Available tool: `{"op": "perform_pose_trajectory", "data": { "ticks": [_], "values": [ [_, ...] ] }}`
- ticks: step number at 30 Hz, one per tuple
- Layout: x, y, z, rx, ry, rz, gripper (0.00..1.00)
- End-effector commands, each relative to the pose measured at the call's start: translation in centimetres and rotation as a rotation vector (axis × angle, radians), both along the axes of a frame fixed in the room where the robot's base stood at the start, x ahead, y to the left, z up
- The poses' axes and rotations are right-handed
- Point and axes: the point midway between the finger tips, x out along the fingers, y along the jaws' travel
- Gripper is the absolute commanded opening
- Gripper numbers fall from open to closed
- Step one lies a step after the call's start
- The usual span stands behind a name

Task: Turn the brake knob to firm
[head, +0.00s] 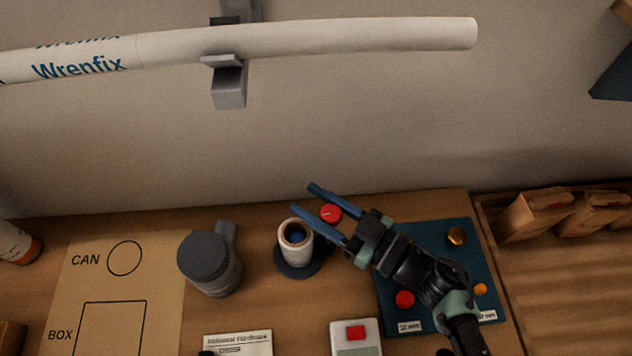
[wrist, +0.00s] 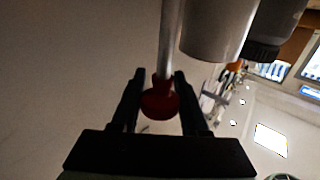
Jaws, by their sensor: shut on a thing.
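A round red knob (head: 330,213) shows between the blue fingers of my gripper (head: 308,198) in the head view, beyond the white cup. In the wrist view the red knob (wrist: 160,102) sits at the end of a pale metal rod, between the dark fingers of my gripper (wrist: 158,76). My gripper is shut on this knob. Faint pale marking shows on the knob's face in the head view, but I cannot read it. I cannot tell its setting or what the rod joins.
A white cup (head: 295,240) on a dark coaster stands just below the fingers, with a grey mug (head: 205,262) to its left. A blue panel (head: 455,290) with a red button, an orange button and a brass nut lies under my arm. A white "Wrenfix" tube (head: 330,37) hangs above.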

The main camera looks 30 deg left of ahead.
Motion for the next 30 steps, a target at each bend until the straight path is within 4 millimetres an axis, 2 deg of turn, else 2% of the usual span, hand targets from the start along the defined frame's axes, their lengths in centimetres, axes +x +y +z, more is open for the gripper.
{"op": "perform_pose_trajectory", "data": {
  "ticks": [14, 15, 19, 30],
  "values": [
    [-0.01, -0.05, 0.02, -0.001, 0.001, 0.012, 0.0],
    [-0.01, -0.06, 0.02, -0.001, 0.001, 0.012, 0.5],
    [-0.01, -0.05, 0.0, -0.001, 0.001, 0.011, 0.73],
    [-0.03, -0.49, -0.1, -0.002, 0.0, 0.011, 0.73]
  ]
}}
